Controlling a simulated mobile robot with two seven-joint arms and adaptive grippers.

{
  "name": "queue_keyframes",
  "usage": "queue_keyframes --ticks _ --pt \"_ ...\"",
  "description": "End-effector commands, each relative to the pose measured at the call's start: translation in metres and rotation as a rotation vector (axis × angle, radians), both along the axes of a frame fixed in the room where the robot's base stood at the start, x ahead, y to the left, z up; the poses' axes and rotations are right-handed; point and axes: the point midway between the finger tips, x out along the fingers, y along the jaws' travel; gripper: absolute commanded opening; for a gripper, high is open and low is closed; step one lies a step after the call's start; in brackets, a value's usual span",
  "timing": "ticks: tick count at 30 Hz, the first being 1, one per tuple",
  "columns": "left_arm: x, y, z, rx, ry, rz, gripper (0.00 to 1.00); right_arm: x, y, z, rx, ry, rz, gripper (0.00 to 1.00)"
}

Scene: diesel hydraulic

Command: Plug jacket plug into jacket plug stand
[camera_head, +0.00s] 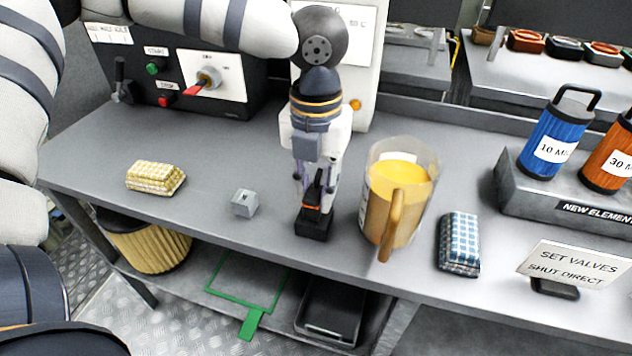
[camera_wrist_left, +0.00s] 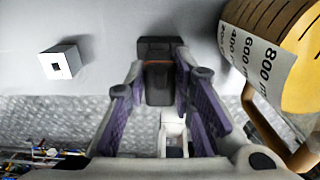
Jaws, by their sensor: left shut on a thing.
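My left gripper (camera_head: 314,188) points down at the table, its fingers closed around a dark plug with an orange band, which I take as the jacket plug (camera_head: 313,206). The plug is upright, directly over a small black block, which I take as the jacket plug stand (camera_head: 315,227). In the left wrist view the purple-padded fingers (camera_wrist_left: 160,72) flank the plug (camera_wrist_left: 159,88), and the black block (camera_wrist_left: 157,47) shows past it. I cannot tell how deep the plug sits in the block. My right gripper is not in view.
A grey cube with a square hole (camera_head: 245,203) stands left of the gripper. A jug of amber liquid (camera_head: 388,213) stands close on the right. A yellow checked bundle (camera_head: 155,177) and a blue checked bundle (camera_head: 458,243) lie farther out. The table's front edge is near.

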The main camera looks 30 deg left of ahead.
Motion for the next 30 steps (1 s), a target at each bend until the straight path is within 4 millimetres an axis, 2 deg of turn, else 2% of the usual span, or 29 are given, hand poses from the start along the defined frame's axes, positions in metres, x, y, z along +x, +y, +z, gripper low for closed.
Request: queue_keyframes --ticks 12,13,16,26,30 --pt "0.0 0.0 -0.005 0.0 0.0 0.0 0.0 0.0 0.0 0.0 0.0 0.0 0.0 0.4" --pt "0.0 0.0 -0.005 0.0 0.0 0.0 0.25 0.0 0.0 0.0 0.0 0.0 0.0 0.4" --pt "0.0 0.0 -0.005 0.0 0.0 0.0 0.46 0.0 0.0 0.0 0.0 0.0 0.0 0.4" --pt "0.0 0.0 -0.001 0.0 -0.002 0.001 0.46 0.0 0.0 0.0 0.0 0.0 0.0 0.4" --pt "0.001 0.0 0.026 -0.001 -0.006 0.001 0.46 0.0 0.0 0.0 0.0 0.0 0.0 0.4"
